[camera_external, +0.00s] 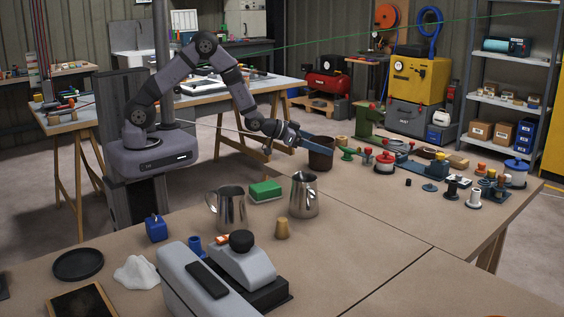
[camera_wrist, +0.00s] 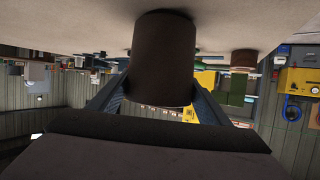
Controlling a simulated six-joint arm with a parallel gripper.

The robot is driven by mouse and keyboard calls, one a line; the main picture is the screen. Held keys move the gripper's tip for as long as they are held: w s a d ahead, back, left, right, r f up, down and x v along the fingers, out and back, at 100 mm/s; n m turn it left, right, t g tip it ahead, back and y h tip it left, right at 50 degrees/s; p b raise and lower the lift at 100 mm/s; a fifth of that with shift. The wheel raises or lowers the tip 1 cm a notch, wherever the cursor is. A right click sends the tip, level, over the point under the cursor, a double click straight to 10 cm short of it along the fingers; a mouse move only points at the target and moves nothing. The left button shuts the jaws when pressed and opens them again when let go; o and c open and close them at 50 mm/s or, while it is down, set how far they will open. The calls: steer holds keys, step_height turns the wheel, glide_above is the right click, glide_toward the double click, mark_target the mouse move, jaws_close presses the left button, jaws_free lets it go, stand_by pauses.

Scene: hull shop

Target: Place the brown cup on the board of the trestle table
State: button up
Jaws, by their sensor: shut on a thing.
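The brown cup (camera_external: 321,153) is at the far side of the trestle table's board (camera_external: 345,222), beside the small parts. My gripper (camera_external: 312,143) reaches it from the left, with its blue-grey fingers around the cup. In the wrist view the picture is upside down; the cup (camera_wrist: 162,62) fills the middle between the two fingers of my gripper (camera_wrist: 160,100), which is shut on it. The cup appears upright. Its base is at or close to the board's surface; I cannot tell whether it touches.
Two steel jugs (camera_external: 304,195) and a green-yellow sponge (camera_external: 265,190) stand nearer the camera. A tan peg (camera_external: 282,229) is in front of them. Several spools and fittings, including a red-topped pot (camera_external: 385,162), crowd the right. The board's middle right is clear.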

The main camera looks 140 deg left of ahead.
steer(key=shift+f, duration=0.25)
steer(key=o, duration=1.1)
steer(key=shift+r, duration=0.15)
steer(key=b+v, duration=0.2)
steer(key=v, duration=1)
